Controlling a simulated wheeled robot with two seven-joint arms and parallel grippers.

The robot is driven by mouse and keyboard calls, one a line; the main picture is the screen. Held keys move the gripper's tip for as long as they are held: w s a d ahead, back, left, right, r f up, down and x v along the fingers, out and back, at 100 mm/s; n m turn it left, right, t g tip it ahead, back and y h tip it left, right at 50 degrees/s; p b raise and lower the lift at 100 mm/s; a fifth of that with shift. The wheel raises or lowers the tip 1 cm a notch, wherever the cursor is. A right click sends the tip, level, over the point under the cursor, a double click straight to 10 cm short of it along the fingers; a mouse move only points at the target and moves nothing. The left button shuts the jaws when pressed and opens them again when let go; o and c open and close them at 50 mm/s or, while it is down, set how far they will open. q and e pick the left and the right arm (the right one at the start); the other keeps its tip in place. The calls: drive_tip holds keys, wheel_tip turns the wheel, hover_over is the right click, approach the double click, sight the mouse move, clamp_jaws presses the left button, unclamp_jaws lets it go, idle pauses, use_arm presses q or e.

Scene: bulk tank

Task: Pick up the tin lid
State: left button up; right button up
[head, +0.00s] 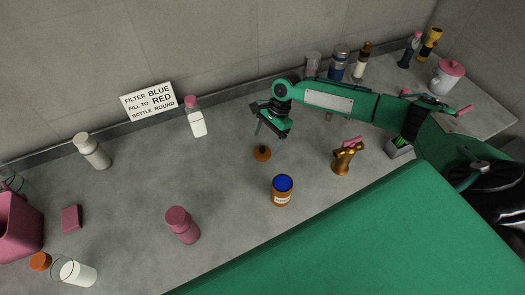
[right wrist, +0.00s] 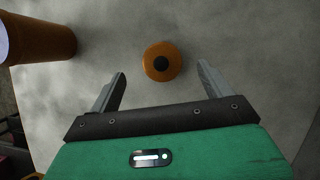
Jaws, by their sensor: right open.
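The tin lid (head: 262,153) looks to be the small round orange disc with a dark knob, lying flat on the grey counter. In the right wrist view the lid (right wrist: 162,62) sits between and slightly beyond my fingertips, with bare counter around it. My right gripper (head: 268,130) is open and empty, above and just behind the lid in the head view. Its two fingers (right wrist: 161,72) show apart in the wrist view, not visibly touching the lid. My left gripper is not in view.
An orange jar with a blue top (head: 282,190) stands near the lid; its side shows in the wrist view (right wrist: 38,38). A white bottle with pink cap (head: 197,118), a pink bottle (head: 183,226) and a brass tap-like piece (head: 345,158) stand around. Counter left of the lid is clear.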

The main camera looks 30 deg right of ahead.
sight(263, 148)
drive_tip(key=p+x, duration=0.1)
drive_tip(key=x, duration=0.2)
drive_tip(key=shift+a+f, duration=0.1)
drive_tip(key=shift+f, duration=0.2)
drive_tip(key=shift+a+f, duration=0.1)
drive_tip(key=shift+f, duration=0.3)
drive_tip(key=shift+a+f, duration=0.1)
drive_tip(key=shift+f, duration=0.05)
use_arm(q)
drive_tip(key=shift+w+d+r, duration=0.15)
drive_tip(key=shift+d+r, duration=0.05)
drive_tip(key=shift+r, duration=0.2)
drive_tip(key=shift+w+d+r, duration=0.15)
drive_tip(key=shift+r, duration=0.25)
use_arm(e)
drive_tip(key=c, duration=1.1)
